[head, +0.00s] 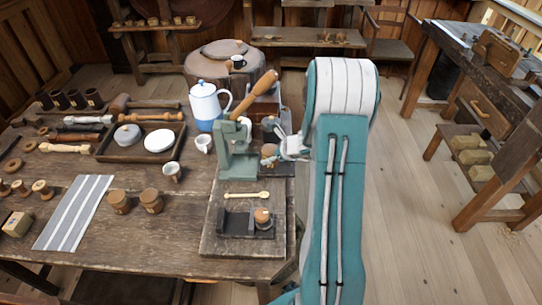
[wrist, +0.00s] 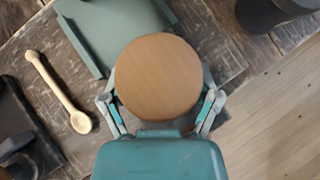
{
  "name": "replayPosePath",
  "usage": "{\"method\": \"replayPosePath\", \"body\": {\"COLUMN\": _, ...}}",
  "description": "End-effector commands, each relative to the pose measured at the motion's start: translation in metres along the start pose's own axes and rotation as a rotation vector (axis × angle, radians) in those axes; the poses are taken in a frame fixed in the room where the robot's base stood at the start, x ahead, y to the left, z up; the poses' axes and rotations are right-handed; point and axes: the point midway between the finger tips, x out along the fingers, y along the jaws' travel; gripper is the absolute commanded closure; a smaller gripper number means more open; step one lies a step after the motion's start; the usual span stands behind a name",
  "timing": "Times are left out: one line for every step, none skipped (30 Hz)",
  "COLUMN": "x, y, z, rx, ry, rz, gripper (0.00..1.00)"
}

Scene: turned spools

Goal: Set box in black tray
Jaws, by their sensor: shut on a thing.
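My gripper (wrist: 158,100) is shut on a round wooden-topped box (wrist: 158,75), one finger on each side. In the head view my gripper (head: 283,151) is right of a green lever press, with the box (head: 268,151) partly hidden at its tip. How high the box is held is unclear. A low black tray (head: 233,224) lies toward the front of a dark board, with a small round wooden-topped piece (head: 262,216) at its right end. The tray's edge also shows at the left of the wrist view (wrist: 14,112).
The green press (head: 237,160) with a wooden handle stands behind the black tray. A pale wooden spoon (head: 246,195) lies between them.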

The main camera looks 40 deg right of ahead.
Motion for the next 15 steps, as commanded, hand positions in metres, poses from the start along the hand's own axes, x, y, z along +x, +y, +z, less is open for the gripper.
{"method": "replayPosePath", "body": {"x": 0.0000, "y": 0.0007, "z": 0.0007, "rx": -0.001, "ry": 0.000, "rz": 0.000, "gripper": 0.76}}
{"method": "replayPosePath", "body": {"x": 0.0001, "y": 0.0008, "z": 0.0007, "rx": -0.001, "ry": 0.000, "rz": 0.000, "gripper": 0.76}}
{"method": "replayPosePath", "body": {"x": 0.0005, "y": 0.0007, "z": 0.0001, "rx": 0.000, "ry": 0.000, "rz": 0.000, "gripper": 0.76}}
{"method": "replayPosePath", "body": {"x": 0.0010, "y": 0.0005, "z": -0.0006, "rx": 0.000, "ry": 0.000, "rz": 0.001, "gripper": 0.76}}
{"method": "replayPosePath", "body": {"x": 0.0010, "y": 0.0002, "z": -0.0008, "rx": 0.000, "ry": 0.000, "rz": 0.001, "gripper": 0.11}}
{"method": "replayPosePath", "body": {"x": 0.0010, "y": -0.0004, "z": -0.0010, "rx": 0.001, "ry": 0.000, "rz": 0.001, "gripper": 0.00}}
{"method": "replayPosePath", "body": {"x": 0.0011, "y": -0.0007, "z": -0.0012, "rx": 0.001, "ry": 0.000, "rz": 0.001, "gripper": 0.00}}
{"method": "replayPosePath", "body": {"x": 0.0011, "y": -0.0008, "z": -0.0013, "rx": 0.001, "ry": 0.000, "rz": 0.002, "gripper": 0.00}}
{"method": "replayPosePath", "body": {"x": 0.0011, "y": -0.0008, "z": -0.0013, "rx": 0.001, "ry": 0.000, "rz": 0.002, "gripper": 0.00}}
{"method": "replayPosePath", "body": {"x": 0.0011, "y": -0.0008, "z": -0.0013, "rx": 0.001, "ry": 0.000, "rz": 0.002, "gripper": 0.00}}
{"method": "replayPosePath", "body": {"x": 0.0011, "y": -0.0008, "z": -0.0014, "rx": 0.001, "ry": 0.000, "rz": 0.002, "gripper": 0.00}}
{"method": "replayPosePath", "body": {"x": 0.0011, "y": -0.0008, "z": -0.0014, "rx": 0.002, "ry": 0.000, "rz": 0.002, "gripper": 0.00}}
{"method": "replayPosePath", "body": {"x": 0.0010, "y": -0.0008, "z": -0.0013, "rx": 0.002, "ry": 0.000, "rz": 0.002, "gripper": 0.00}}
{"method": "replayPosePath", "body": {"x": 0.0010, "y": -0.0008, "z": -0.0013, "rx": 0.002, "ry": 0.000, "rz": 0.002, "gripper": 0.00}}
{"method": "replayPosePath", "body": {"x": 0.0010, "y": -0.0008, "z": -0.0013, "rx": 0.002, "ry": 0.000, "rz": 0.002, "gripper": 0.00}}
